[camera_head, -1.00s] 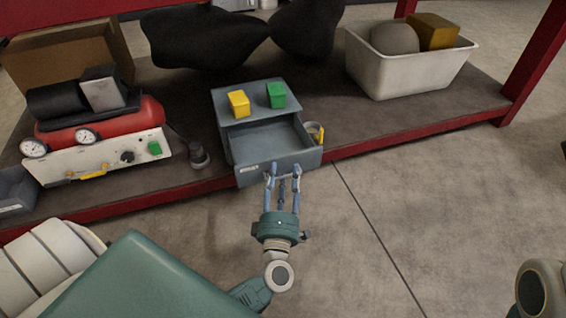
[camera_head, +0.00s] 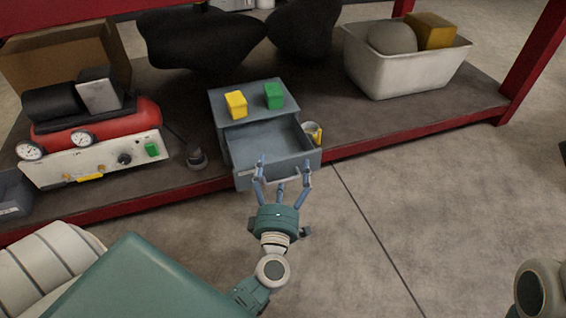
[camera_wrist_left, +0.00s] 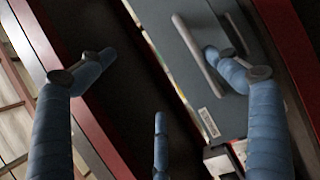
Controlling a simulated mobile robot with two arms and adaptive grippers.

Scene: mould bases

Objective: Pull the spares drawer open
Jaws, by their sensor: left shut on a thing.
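The grey spares drawer (camera_head: 272,147) stands pulled out of its small grey cabinet (camera_head: 218,103), and its empty inside shows. A pale bar handle (camera_head: 284,181) is on its front; the bar also shows in the left wrist view (camera_wrist_left: 197,52). My left gripper (camera_head: 283,172) is in front of the drawer with its fingers spread wide around the handle. In the left wrist view one fingertip lies close beside the bar, and the other fingers (camera_wrist_left: 150,80) stand apart from it. Contact there is hard to judge. My right gripper is not in view.
A yellow box (camera_head: 236,104) and a green box (camera_head: 274,95) sit on the cabinet. A red compressor (camera_head: 95,125) stands left, a white bin (camera_head: 400,72) right. A red shelf edge (camera_head: 400,136) runs along the front. Floor at right is clear.

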